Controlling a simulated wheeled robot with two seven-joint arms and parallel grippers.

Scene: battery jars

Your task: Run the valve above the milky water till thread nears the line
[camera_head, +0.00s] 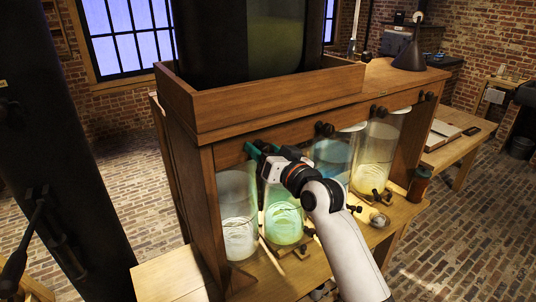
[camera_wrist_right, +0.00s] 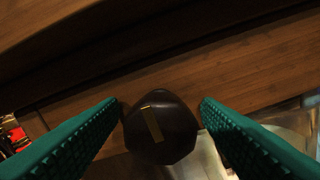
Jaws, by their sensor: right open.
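A glass jar with whitish, milky contents (camera_head: 239,236) stands at the left end of the row under the wooden cabinet beam. My right gripper (camera_head: 256,151) is at the beam's left part, above this end of the row. In the right wrist view its green fingers (camera_wrist_right: 160,108) are open, one on each side of a dark valve knob (camera_wrist_right: 161,134) with a brass strip. A narrow gap seems to show on each side. In the head view the gripper hides this knob. The thread and line on the jar cannot be made out. My left gripper is not in view.
Jars with green (camera_head: 283,222), bluish (camera_head: 332,155) and yellow (camera_head: 372,172) contents stand to the right, partly behind my right arm. More dark valve knobs (camera_head: 324,129) sit along the beam. A reddish-brown container (camera_head: 419,184) stands at the shelf's right end.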

